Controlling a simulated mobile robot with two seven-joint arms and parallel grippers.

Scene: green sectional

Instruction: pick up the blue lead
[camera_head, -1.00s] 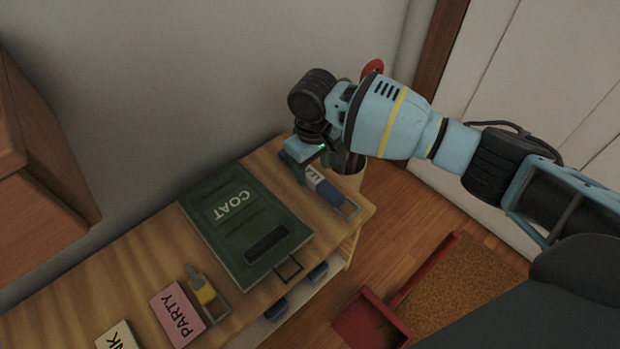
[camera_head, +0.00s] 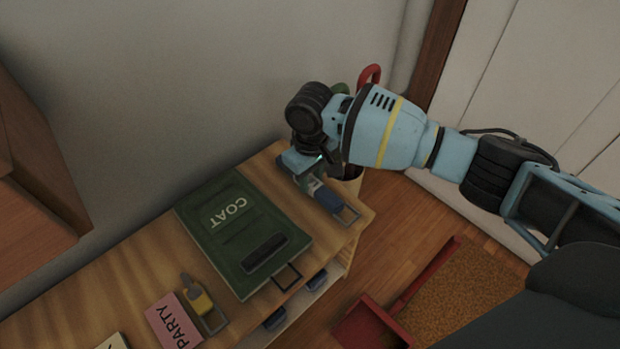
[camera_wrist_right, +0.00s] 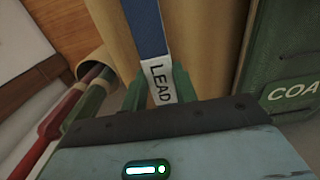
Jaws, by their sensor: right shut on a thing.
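The blue lead (camera_head: 327,196) lies on the right end of the wooden cabinet top (camera_head: 130,264), with a white label near the grip. In the right wrist view the blue strap (camera_wrist_right: 146,28) runs away from me, and its white tag (camera_wrist_right: 160,80) reads LEAD. My right gripper (camera_head: 308,178) is shut on the lead by its tag. Its green fingers flank the tag in the wrist view. The gripper hides part of the lead in the head view. My left gripper is not in view.
A green COAT case (camera_head: 240,230) lies left of the lead. A yellow-topped item (camera_head: 197,297) and a pink PARTY card (camera_head: 174,322) lie farther left. A tan holder (camera_wrist_right: 90,64) with umbrellas stands beside the cabinet. A red dustpan (camera_head: 368,325) is on the floor.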

